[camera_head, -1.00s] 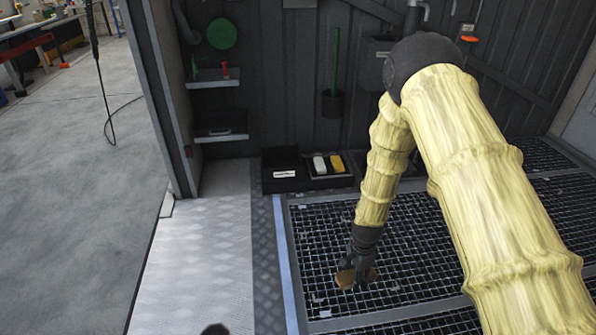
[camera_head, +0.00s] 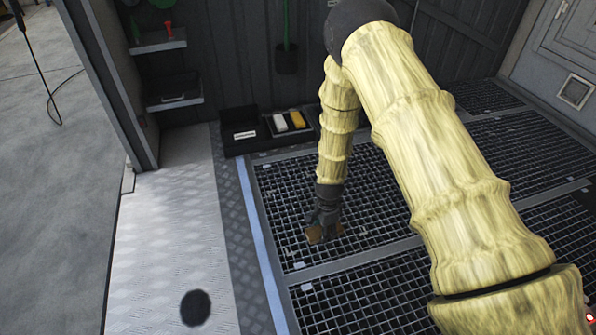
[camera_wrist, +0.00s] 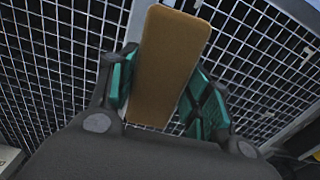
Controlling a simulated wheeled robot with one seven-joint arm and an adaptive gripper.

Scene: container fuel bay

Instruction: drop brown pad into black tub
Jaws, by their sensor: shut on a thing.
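The brown pad (camera_wrist: 168,68) is a flat, oblong block held between the green-lined fingers of my gripper (camera_wrist: 165,90) in the wrist view. In the head view the pad (camera_head: 318,234) shows under my gripper (camera_head: 325,215), over the metal grating; the gap to the grating is hard to judge. The black tub (camera_head: 240,144) with a white label stands against the back wall, up and to the left of my gripper. Its inside looks dark, and I cannot make out anything in it.
A shallow tray (camera_head: 270,131) beside the tub holds a white item (camera_head: 280,123) and a yellow item (camera_head: 297,119). Wall shelves (camera_head: 174,101) hang at left above the tub.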

